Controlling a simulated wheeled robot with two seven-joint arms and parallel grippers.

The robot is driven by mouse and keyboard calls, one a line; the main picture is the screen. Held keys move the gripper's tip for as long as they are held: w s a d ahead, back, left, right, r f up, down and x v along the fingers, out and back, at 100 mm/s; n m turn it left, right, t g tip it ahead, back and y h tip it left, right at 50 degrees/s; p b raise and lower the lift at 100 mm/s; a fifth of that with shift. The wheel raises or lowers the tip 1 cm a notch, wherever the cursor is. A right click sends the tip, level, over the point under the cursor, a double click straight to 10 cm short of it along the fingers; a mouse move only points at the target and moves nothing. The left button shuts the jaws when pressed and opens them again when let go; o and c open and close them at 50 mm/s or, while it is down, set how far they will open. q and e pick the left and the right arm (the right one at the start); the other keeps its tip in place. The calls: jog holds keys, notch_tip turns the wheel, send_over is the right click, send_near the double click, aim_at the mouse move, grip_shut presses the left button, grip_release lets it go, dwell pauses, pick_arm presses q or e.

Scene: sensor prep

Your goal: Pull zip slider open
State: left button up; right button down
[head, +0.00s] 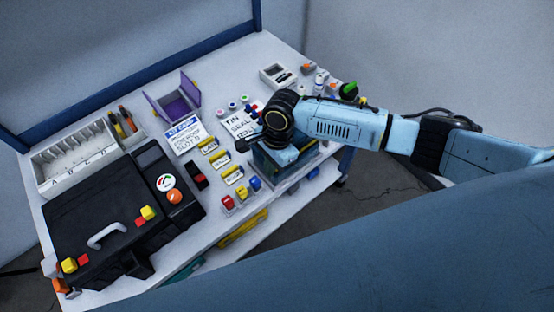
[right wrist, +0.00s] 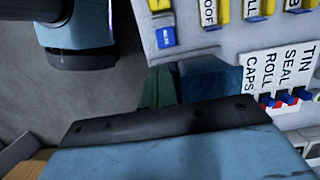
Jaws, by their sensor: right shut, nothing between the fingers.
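My right gripper (head: 284,157) hangs at the front right of the table, over a dark teal box-like thing (head: 268,168). It is shut and empty; its fingertips are hard to make out. The right wrist view shows a wide light-blue part of my gripper (right wrist: 160,140) with a dark edge across the bottom. Behind that edge stand a dark green piece (right wrist: 160,88) and a dark blue piece (right wrist: 212,82). I cannot make out a zip slider in either view; it may be hidden by my gripper. My left gripper is not in view.
A black case (head: 120,225) fills the table's front left. A white divided tray (head: 75,160) and a purple holder (head: 175,100) stand behind. Labelled yellow parts (head: 220,158) and small red, yellow and blue blocks (head: 241,191) lie left of my gripper.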

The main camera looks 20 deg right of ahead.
aim_at(302, 150)
jog(key=shift+w+d+p, duration=0.3)
jog(key=shift+d, duration=0.5)
jog(key=shift+w+d+p, duration=0.25)
jog(key=shift+d+p, duration=0.05)
jog(key=shift+d, duration=0.55)
jog(key=shift+w+d+p, duration=0.3)
jog(key=shift+d, duration=0.5)
jog(key=shift+w+d+p, duration=0.15)
jog(key=shift+w+d, duration=0.15)
jog(key=shift+d, duration=0.5)
jog(key=shift+w+d+p, duration=0.15)
jog(key=shift+w+d, duration=0.15)
jog(key=shift+d, duration=0.45)
jog(key=shift+w+d+p, duration=0.15)
jog(key=shift+w+d, duration=0.15)
jog(key=shift+d, duration=0.5)
jog(key=shift+w+d, duration=0.25)
jog(key=shift+d, duration=0.45)
jog(key=shift+w+d, duration=0.25)
jog(key=shift+d, duration=0.45)
jog(key=shift+a, duration=0.1)
jog(key=shift+s+a+r+p, duration=0.15)
jog(key=shift+a+p, duration=0.2)
jog(key=shift+p, duration=0.4)
notch_tip(302, 150, up, 7)
jog(key=p, duration=0.8)
jog(key=shift+p, duration=0.3)
